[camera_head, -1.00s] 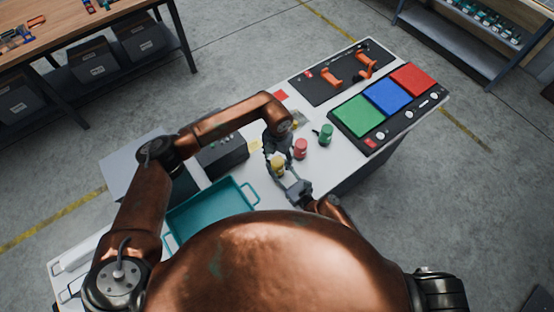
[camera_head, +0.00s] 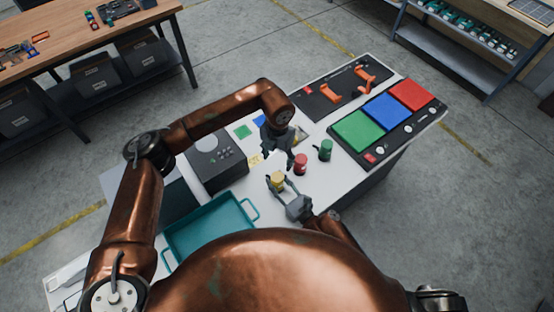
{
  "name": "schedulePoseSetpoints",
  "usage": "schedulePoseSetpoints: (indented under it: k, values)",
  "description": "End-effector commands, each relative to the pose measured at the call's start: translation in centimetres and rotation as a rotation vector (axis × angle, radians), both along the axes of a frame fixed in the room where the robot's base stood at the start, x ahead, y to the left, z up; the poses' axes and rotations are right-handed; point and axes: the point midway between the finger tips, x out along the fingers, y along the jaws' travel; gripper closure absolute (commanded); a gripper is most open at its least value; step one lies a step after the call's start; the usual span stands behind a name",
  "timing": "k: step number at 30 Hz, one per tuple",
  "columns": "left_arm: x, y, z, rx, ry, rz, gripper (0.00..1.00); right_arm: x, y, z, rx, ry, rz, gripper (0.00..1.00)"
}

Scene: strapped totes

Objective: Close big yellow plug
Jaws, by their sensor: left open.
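The yellow plug (camera_head: 277,182) is on the white table top, left of the red plug. My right gripper (camera_head: 284,187) comes from below right, with its fingers on either side of the yellow plug, seemingly gripping it. My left gripper (camera_head: 284,160) points down, open and apart from the yellow plug, a little above and behind it, close to the red plug in the picture. Whether the yellow plug's lid is fully seated is too small to tell.
A red plug (camera_head: 300,164) and a green plug (camera_head: 325,150) stand to the right. A teal tray (camera_head: 212,232) and a dark box (camera_head: 216,160) are on the left. A panel with green, blue and red pads (camera_head: 384,112) lies at the right.

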Motion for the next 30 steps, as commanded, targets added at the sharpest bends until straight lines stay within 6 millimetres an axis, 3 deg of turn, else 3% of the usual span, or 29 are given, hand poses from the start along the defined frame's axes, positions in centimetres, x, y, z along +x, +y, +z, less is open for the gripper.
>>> schedulePoseSetpoints:
  k: [9,19,23,30]
  values:
    - [0.0,0.0,0.0,0.0,0.0,0.0,0.42,0.0,0.0,0.0,0.001,-0.001,0.0,0.45]
    - [0.0,0.0,0.0,0.0,0.0,0.0,0.42,-0.3,-0.3,0.0,-0.001,0.001,0.0,0.45]
    - [0.0,0.0,0.0,0.0,0.0,0.0,0.42,-1.7,-1.2,-0.1,-0.001,0.002,-0.001,0.45]
    - [0.0,0.0,0.0,0.0,0.0,0.0,0.42,-5.8,-4.2,-0.1,-0.001,0.003,-0.002,0.45]
